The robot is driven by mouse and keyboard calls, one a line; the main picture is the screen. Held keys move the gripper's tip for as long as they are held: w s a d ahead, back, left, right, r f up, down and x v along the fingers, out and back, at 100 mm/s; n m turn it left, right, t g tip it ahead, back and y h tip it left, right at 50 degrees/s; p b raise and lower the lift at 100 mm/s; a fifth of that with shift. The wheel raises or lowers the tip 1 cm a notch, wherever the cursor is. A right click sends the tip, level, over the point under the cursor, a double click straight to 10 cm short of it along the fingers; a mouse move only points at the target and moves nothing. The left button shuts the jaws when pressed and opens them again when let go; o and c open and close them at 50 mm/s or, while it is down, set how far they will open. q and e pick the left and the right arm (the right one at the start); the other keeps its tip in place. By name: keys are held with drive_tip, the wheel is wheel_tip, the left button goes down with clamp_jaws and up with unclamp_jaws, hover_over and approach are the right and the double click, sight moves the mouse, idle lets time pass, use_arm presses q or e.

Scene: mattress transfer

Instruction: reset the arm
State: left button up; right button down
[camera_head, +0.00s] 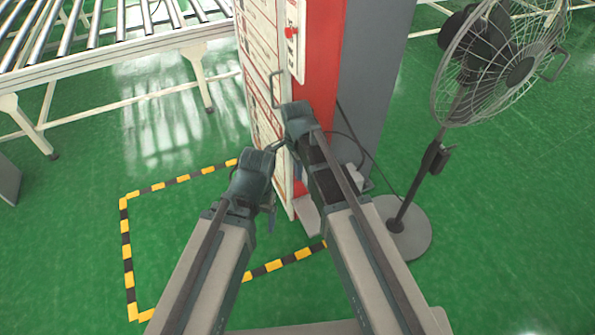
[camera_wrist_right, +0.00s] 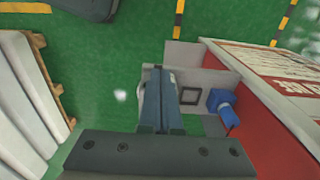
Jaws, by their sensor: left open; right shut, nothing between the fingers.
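My left arm comes in from the lower left in the head view, and its gripper (camera_head: 277,147) is at the far end, beside the white front of a red and white cabinet (camera_head: 322,60). The left gripper is open, with its fingers mostly hidden behind the wrist. My right arm comes in from the lower right and its wrist end stands in front of the cabinet's red side. In the right wrist view my right gripper (camera_wrist_right: 160,100) is shut and empty, pointing down over the cabinet's base. Both arms are stretched forward and close together.
A red button (camera_head: 291,32) is on the cabinet. A standing fan (camera_head: 500,65) is at right, a roller conveyor (camera_head: 110,45) at upper left. Yellow-black tape (camera_head: 127,250) marks the green floor. White mattress-like slabs (camera_wrist_right: 25,100) lie at left in the wrist view.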

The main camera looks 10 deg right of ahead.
drive_tip(key=s+n, duration=1.5)
drive_tip(key=n, duration=0.3)
drive_tip(key=shift+s+a+h, duration=0.15)
drive_tip(key=shift+s+h, duration=0.25)
